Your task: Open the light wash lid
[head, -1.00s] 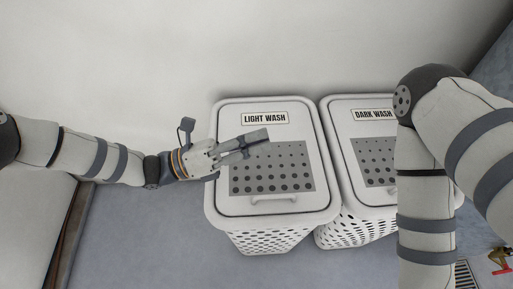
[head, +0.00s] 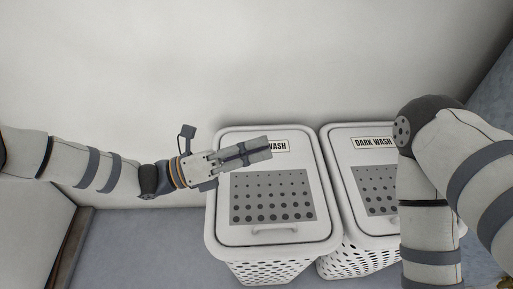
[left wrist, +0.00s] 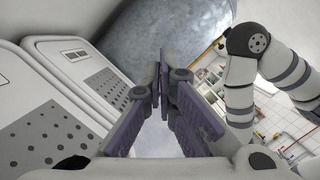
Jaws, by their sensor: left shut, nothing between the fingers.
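The light wash lid (head: 225,182) is white with a grey dotted panel and lies shut on its white basket (head: 262,271). Its small handle (head: 274,231) is at the front edge. Its label (head: 282,146) is partly hidden by my left gripper. My left gripper (head: 269,145) is shut and empty, over the back part of the lid, fingers pointing right; whether it touches the lid I cannot tell. In the left wrist view my left gripper (left wrist: 161,65) is to the right of the nearer lid (left wrist: 40,135). My right arm shows on the right, its gripper out of view.
The dark wash basket (head: 350,265) stands close on the right, its lid (head: 343,180) shut and partly hidden by my right arm. A pale wall (head: 230,60) rises behind both baskets. Floor (head: 150,255) is clear to the left of the light wash basket.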

